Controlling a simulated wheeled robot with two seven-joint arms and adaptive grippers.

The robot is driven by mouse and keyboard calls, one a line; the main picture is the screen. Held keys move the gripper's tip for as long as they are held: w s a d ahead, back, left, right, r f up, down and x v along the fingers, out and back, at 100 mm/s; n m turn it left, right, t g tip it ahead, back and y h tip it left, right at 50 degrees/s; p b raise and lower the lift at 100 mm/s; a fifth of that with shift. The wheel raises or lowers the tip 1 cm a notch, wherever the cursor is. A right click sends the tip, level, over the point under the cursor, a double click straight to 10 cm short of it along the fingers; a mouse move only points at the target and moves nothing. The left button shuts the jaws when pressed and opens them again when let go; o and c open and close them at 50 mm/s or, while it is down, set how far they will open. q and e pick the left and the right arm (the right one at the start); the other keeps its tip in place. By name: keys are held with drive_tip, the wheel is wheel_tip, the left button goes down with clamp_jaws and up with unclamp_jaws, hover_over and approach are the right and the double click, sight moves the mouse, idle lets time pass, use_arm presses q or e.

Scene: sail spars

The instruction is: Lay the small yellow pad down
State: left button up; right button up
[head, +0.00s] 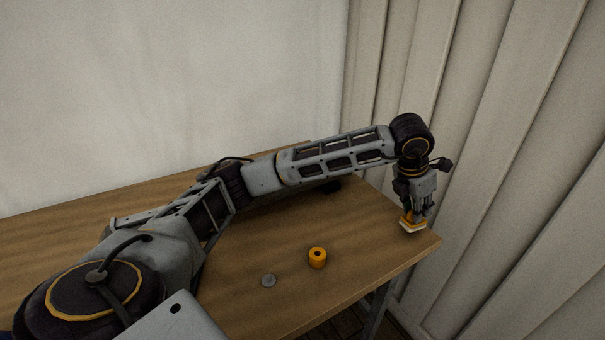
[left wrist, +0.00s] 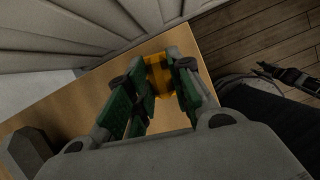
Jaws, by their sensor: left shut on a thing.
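The small yellow pad (head: 412,225) is at the right end of the wooden table, near its corner. It has a yellow upper part and a paler lower edge. My left gripper (head: 415,214) points down and is shut on the pad. In the left wrist view the yellow pad (left wrist: 157,76) shows between the green-faced fingers, which partly hide it. The pad is low over the table top; I cannot tell whether it touches. A dark arm part at the right of the left wrist view looks like my right gripper (left wrist: 283,76); its jaws are unclear.
On the wooden table (head: 350,225), an orange cylinder with a dark hole (head: 317,258) stands near the front edge. Pale pleated panels (head: 500,150) rise close beyond the table's right end. The table between cylinder and pad is clear.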

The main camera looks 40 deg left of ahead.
use_arm(q)
drive_tip(key=shift+f+b, duration=0.95)
drive_tip(key=shift+f, duration=0.3)
drive_tip(key=o, duration=1)
drive_tip(key=shift+r, duration=0.1)
drive_tip(key=v, duration=1.2)
idle(0.5)
wheel_tip(320, 180, up, 9)
drive_tip(key=p, duration=0.9)
drive_tip(key=shift+r+p, duration=0.4)
drive_tip(key=shift+p, duration=0.2)
